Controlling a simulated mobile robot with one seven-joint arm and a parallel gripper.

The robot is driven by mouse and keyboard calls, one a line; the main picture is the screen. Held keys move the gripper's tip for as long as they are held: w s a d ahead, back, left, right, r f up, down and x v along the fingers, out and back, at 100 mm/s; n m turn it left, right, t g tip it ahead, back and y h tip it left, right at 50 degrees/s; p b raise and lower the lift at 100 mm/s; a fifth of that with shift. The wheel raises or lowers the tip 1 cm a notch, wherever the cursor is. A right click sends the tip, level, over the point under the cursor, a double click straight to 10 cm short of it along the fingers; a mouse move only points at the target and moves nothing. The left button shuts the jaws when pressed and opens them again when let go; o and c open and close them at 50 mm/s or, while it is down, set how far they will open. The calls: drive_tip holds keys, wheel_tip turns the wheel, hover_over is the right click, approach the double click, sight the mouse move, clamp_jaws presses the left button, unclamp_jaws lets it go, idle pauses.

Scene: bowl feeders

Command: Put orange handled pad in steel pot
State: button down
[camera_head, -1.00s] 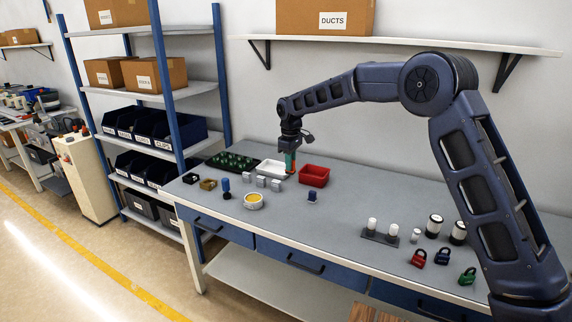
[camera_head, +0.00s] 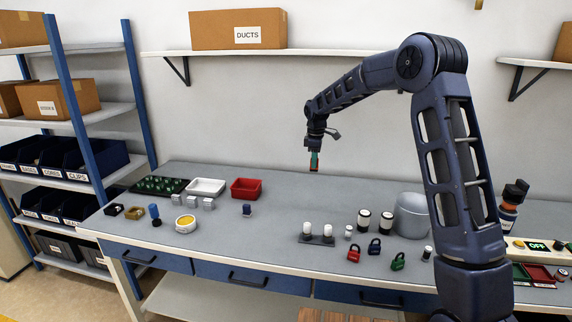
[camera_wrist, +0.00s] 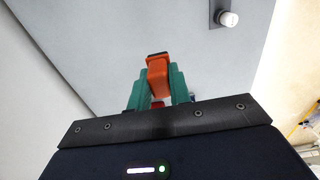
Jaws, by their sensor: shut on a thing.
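My gripper (camera_head: 314,160) hangs above the middle of the workbench, its green fingers shut on the orange handled pad. In the wrist view the pad's orange handle (camera_wrist: 158,76) is held between the two green fingers (camera_wrist: 160,90), with a dark end at its far tip. The pad is small and mostly hidden by the fingers in the head view. A grey, rounded steel pot (camera_head: 412,216) stands on the bench at the right, partly behind my arm. My gripper is left of the pot and higher than it; the pot's inside is not visible.
Black-and-white cylinders (camera_head: 387,222) and padlocks (camera_head: 374,247) stand in front of and left of the pot. A white tray (camera_head: 206,187) and a red bin (camera_head: 246,188) sit at the back left. The bench (camera_head: 310,200) below my gripper is clear.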

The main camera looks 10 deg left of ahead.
drive_tip(key=s+d, duration=0.3)
drive_tip(key=d, duration=3.9)
wheel_tip(320, 180, down, 11)
drive_tip(key=shift+a, duration=0.1)
drive_tip(key=shift+r, duration=0.1)
drive_tip(key=c, duration=1.2)
unclamp_jaws()
wheel_tip(320, 180, up, 7)
